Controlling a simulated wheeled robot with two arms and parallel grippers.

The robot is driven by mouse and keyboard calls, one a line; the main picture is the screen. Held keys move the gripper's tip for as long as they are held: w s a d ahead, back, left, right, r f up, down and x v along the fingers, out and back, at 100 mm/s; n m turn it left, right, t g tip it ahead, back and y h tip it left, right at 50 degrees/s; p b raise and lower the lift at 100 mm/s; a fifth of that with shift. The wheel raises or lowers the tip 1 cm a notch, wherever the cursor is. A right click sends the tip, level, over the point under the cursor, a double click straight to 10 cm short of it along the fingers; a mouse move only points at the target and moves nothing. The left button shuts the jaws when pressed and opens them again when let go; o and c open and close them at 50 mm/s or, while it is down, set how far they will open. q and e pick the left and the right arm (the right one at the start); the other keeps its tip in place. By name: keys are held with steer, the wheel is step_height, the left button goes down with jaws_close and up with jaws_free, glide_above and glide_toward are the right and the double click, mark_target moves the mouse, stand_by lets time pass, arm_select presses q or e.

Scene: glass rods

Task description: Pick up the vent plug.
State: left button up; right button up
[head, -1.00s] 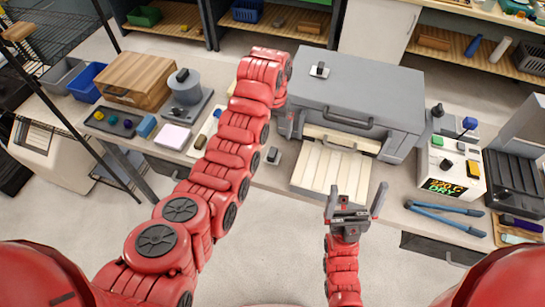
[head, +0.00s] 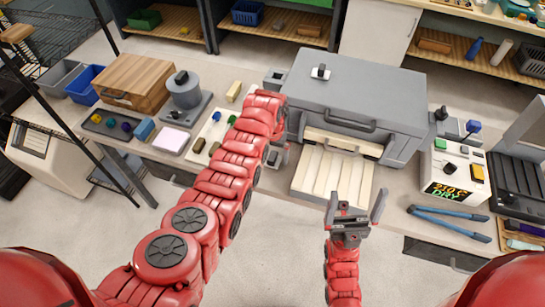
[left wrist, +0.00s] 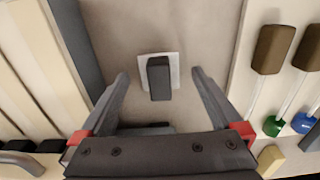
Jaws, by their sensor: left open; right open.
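In the left wrist view a dark upright block on a pale square plate, which looks like the vent plug (left wrist: 159,78), stands on the bench. My left gripper (left wrist: 160,74) is open, with its fingertips on either side of the block and a gap at each side. In the head view my left gripper (head: 275,157) is beside the grey kiln and hides this block. A similar dark block on a white plate (head: 319,71) sits on the kiln lid. My right gripper (head: 357,205) is open and empty in front of the kiln.
The grey kiln (head: 352,95) with its pale slatted shelf (head: 330,172) stands right of my left gripper. A pale tray (left wrist: 262,70) with several brown-ended rods lies on the other side. Blue-handled pliers (head: 450,221) and a control box (head: 455,172) are at the right.

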arm_select(q)
steer(key=shift+f, duration=0.4)
steer(key=c, duration=1.5)
steer(key=shift+o, duration=0.2)
steer(key=shift+r, duration=0.2)
